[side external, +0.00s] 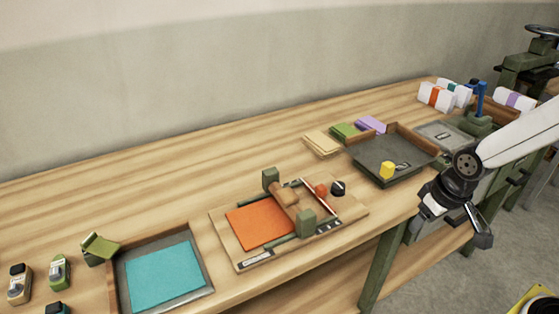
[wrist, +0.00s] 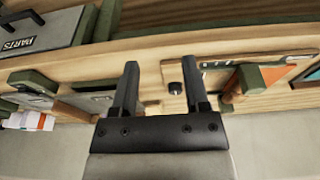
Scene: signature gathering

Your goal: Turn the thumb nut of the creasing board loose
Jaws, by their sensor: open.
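The creasing board (side external: 230,238) lies near the front edge of the bench, with an orange sheet (side external: 260,223), green posts and a wooden bar on it. A black knob (side external: 338,188) and an orange-red knob (side external: 321,190) stand at its right end; I cannot tell for certain which is the thumb nut. In the wrist view the black knob (wrist: 175,88) shows between my fingers in the picture, with a gap around it. My gripper (side external: 457,228) is open and empty, off the bench's front edge, to the right of the board. Its fingers also show in the wrist view (wrist: 160,64).
A dark tray (side external: 365,165) with a yellow block (side external: 387,170) stands right of the board. A tray with a teal sheet (side external: 165,275) is at the left. Coloured pads (side external: 322,143) lie behind. A grey box marked PARTS (wrist: 50,32) shows in the wrist view.

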